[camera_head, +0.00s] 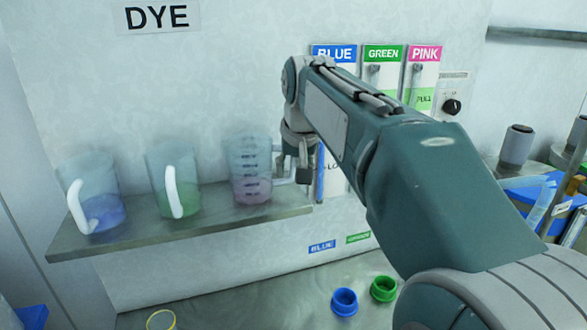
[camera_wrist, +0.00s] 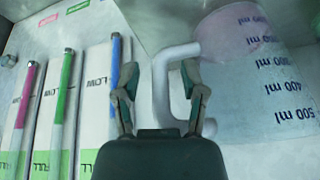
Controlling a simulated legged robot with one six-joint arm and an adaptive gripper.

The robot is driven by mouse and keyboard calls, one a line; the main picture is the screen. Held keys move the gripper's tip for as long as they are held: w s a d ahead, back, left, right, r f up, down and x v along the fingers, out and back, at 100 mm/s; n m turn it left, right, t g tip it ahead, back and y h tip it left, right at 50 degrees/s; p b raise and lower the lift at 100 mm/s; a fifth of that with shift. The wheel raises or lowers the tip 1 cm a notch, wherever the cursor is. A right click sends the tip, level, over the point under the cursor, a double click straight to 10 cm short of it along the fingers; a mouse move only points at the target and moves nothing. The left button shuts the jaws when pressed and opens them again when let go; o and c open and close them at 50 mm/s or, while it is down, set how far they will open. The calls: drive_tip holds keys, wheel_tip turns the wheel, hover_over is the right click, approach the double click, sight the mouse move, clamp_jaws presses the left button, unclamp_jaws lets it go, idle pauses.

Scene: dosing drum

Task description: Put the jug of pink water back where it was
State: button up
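The jug of pink water (camera_head: 250,170) stands upright at the right end of the shelf (camera_head: 150,233) under the DYE sign. In the wrist view the jug (camera_wrist: 265,85) is at the right, with pink liquid near its base and its white handle (camera_wrist: 160,88) towards my fingers. My gripper (camera_wrist: 160,85) is open, with a finger on each side of the handle and visible gaps between. In the head view my gripper (camera_head: 298,172) is just right of the jug, partly hidden by my arm.
A jug with blue liquid (camera_head: 95,195) and one with green liquid (camera_head: 173,182) stand further left on the shelf. BLUE, GREEN (camera_head: 383,54) and PINK (camera_head: 425,54) level gauges are on the wall behind my arm. Blue (camera_head: 344,301) and green (camera_head: 383,289) rings lie below.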

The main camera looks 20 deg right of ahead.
drive_tip(key=v, duration=1.2)
drive_tip(key=s+a+f+n, duration=0.1)
drive_tip(key=s+f, duration=0.8)
drive_tip(key=f, duration=0.4)
drive_tip(key=s+a+f+n+t, duration=0.1)
drive_tip(key=s+a+f, duration=0.1)
drive_tip(key=s+f, duration=0.8)
wheel_tip(320, 180, down, 4)
drive_tip(key=shift+a+r+n, duration=0.15)
drive_tip(key=shift+a+n, duration=0.15)
drive_tip(key=shift+a, duration=0.05)
